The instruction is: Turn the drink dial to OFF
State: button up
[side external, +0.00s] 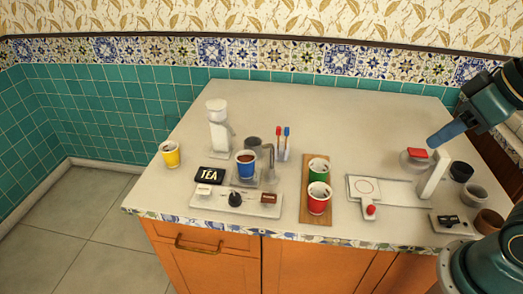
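A black dial knob (235,199) sits at the front of a pale control panel (222,208), between a white label (204,190) and a brown label (268,198). The dial's exact pointing direction is too small to tell. A blue cup with dark brown contents (246,164) stands behind the panel, near the grey spout (269,160). My gripper (434,142) is at the right, far from the dial, near a red-topped piece (417,154). Whether its fingers are apart or closed is not clear.
A black TEA sign (209,175) stands behind the panel. A yellow cup (171,154) is left. Green (319,169) and red (318,197) cups stand on a wooden board (317,219). A white press (377,190) and several small dark cups (474,194) are right.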

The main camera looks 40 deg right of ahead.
jog(key=shift+o, duration=0.6)
jog(key=shift+w+a+r, duration=0.1)
jog(key=shift+w+r, duration=0.05)
jog(key=shift+w, duration=0.25)
jog(key=m+g, duration=0.5)
jog(key=g, duration=0.1)
send_over(235, 196)
notch_tip(235, 196, down, 17)
jog(key=shift+a+r, duration=0.1)
jog(key=shift+f, duration=6.85)
